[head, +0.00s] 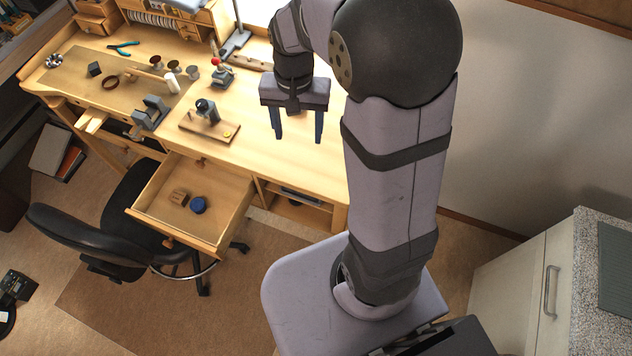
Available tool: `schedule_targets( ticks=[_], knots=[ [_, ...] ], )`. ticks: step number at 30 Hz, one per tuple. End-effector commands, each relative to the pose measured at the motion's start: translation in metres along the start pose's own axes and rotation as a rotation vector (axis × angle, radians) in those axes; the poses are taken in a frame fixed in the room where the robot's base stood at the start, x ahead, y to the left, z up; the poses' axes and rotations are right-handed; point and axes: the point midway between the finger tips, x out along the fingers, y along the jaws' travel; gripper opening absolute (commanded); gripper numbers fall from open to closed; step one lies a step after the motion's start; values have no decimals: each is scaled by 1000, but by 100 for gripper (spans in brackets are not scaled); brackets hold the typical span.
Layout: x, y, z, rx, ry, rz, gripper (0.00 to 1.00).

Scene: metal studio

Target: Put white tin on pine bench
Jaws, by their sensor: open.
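The pine bench (285,165) is a pale wooden workbench with a long top across the upper left of the head view. My gripper (298,140) appears above the right part of its top, with its two blue fingers spread apart, pointing down and nothing between them. I cannot make out a white tin for certain. A small grey cup (191,73) stands on the bench, and a pale cylindrical piece (173,83) lies near it; both are too small to identify surely.
An open drawer (225,228) holds a round blue tin (198,205) and a small wooden block (179,197). A vise (150,113) and a wooden board with a small device (208,128) occupy the bench. A black chair (90,238) stands in front. The bench's right part looks clear.

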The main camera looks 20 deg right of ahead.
Motion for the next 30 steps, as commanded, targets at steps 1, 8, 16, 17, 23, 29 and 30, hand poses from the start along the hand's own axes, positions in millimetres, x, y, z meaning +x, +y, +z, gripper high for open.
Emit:
schedule_targets(
  ticks=[1, 8, 16, 17, 23, 29, 30],
  knots=[
    [1, 9, 21, -85, 0, 0, 59],
    [16, 40, 88, -400, 0, 0, 59],
    [25, 54, 116, -536, -2, 0, 59],
    [25, 54, 116, -539, -2, 0, 59],
    [25, 54, 116, -539, -3, 1, 59],
    [32, 55, 116, -545, -3, 3, 59],
    [37, 55, 116, -545, -3, 3, 59]
  ],
)
